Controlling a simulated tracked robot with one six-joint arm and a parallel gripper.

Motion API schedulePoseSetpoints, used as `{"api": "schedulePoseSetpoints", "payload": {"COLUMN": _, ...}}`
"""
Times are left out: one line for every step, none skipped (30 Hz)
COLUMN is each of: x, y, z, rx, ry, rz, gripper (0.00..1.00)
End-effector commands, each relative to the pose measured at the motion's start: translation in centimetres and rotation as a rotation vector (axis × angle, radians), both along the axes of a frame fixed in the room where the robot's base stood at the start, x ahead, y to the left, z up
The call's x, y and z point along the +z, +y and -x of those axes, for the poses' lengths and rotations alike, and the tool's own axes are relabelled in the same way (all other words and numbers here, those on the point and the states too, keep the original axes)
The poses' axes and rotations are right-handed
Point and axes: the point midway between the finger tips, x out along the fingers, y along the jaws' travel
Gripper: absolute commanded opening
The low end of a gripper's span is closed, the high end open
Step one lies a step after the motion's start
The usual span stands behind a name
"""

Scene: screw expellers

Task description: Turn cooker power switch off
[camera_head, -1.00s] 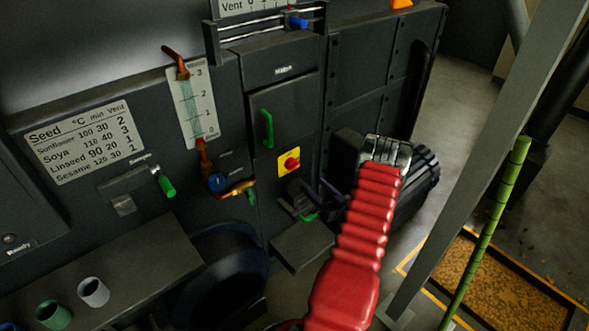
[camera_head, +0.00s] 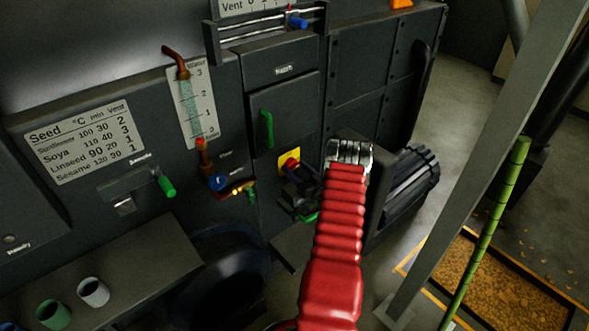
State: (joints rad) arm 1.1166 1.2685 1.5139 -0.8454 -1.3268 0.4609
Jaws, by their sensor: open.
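A red knob (camera_head: 292,163) on a yellow plate (camera_head: 283,157) sits on the dark front panel, below the green door handle; I take it for the power switch. No label on it is readable. My gripper (camera_head: 292,187) is dark, open and empty. It is just below the knob and covers the plate's lower part. I cannot tell whether a finger touches the knob. My red arm (camera_head: 336,235) rises from the bottom, with its silver wrist (camera_head: 348,152) to the right of the plate.
A green door handle (camera_head: 267,129) is just above the plate. A water gauge (camera_head: 190,105), a blue valve (camera_head: 217,182) and a green lever (camera_head: 167,186) are to the left. A ribbed motor (camera_head: 412,180) is behind my arm. Cups (camera_head: 93,291) stand on the lower-left ledge.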

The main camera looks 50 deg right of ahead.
Motion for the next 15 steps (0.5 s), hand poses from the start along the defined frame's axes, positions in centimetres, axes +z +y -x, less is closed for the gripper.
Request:
{"api": "schedulePoseSetpoints", "payload": {"x": 0.01, "y": -0.11, "z": -0.42, "rx": 0.000, "ry": -0.001, "rz": 0.000, "gripper": 0.59}}
{"api": "schedulePoseSetpoints", "payload": {"x": 0.00, "y": -0.17, "z": -0.55, "rx": 0.000, "ry": 0.000, "rz": 0.000, "gripper": 0.59}}
{"api": "schedulePoseSetpoints", "payload": {"x": -0.01, "y": -0.24, "z": -0.70, "rx": -0.001, "ry": 0.000, "rz": -0.001, "gripper": 0.59}}
{"api": "schedulePoseSetpoints", "payload": {"x": -0.02, "y": -0.27, "z": -0.77, "rx": -0.001, "ry": 0.000, "rz": -0.001, "gripper": 0.59}}
{"api": "schedulePoseSetpoints", "payload": {"x": -0.02, "y": -0.30, "z": -0.83, "rx": -0.002, "ry": 0.000, "rz": -0.001, "gripper": 0.59}}
{"api": "schedulePoseSetpoints", "payload": {"x": -0.02, "y": -0.32, "z": -0.86, "rx": -0.002, "ry": 0.000, "rz": -0.001, "gripper": 0.59}}
{"api": "schedulePoseSetpoints", "payload": {"x": -0.01, "y": -0.33, "z": -0.87, "rx": -0.002, "ry": 0.000, "rz": -0.001, "gripper": 0.59}}
{"api": "schedulePoseSetpoints", "payload": {"x": -0.01, "y": -0.33, "z": -0.87, "rx": -0.002, "ry": 0.000, "rz": -0.001, "gripper": 0.59}}
{"api": "schedulePoseSetpoints", "payload": {"x": -0.01, "y": -0.32, "z": -0.86, "rx": -0.002, "ry": 0.000, "rz": -0.001, "gripper": 0.59}}
{"api": "schedulePoseSetpoints", "payload": {"x": -0.01, "y": -0.31, "z": -0.87, "rx": -0.002, "ry": 0.000, "rz": -0.001, "gripper": 0.59}}
{"api": "schedulePoseSetpoints", "payload": {"x": -0.01, "y": -0.31, "z": -0.86, "rx": -0.002, "ry": 0.000, "rz": -0.001, "gripper": 0.59}}
{"api": "schedulePoseSetpoints", "payload": {"x": -0.01, "y": -0.31, "z": -0.86, "rx": -0.001, "ry": 0.000, "rz": -0.001, "gripper": 0.59}}
{"api": "schedulePoseSetpoints", "payload": {"x": -0.01, "y": -0.30, "z": -0.86, "rx": -0.001, "ry": 0.000, "rz": -0.001, "gripper": 0.58}}
{"api": "schedulePoseSetpoints", "payload": {"x": -0.01, "y": -0.30, "z": -0.86, "rx": -0.001, "ry": 0.000, "rz": -0.001, "gripper": 0.56}}
{"api": "schedulePoseSetpoints", "payload": {"x": -0.01, "y": -0.30, "z": -0.86, "rx": -0.001, "ry": 0.000, "rz": -0.001, "gripper": 0.53}}
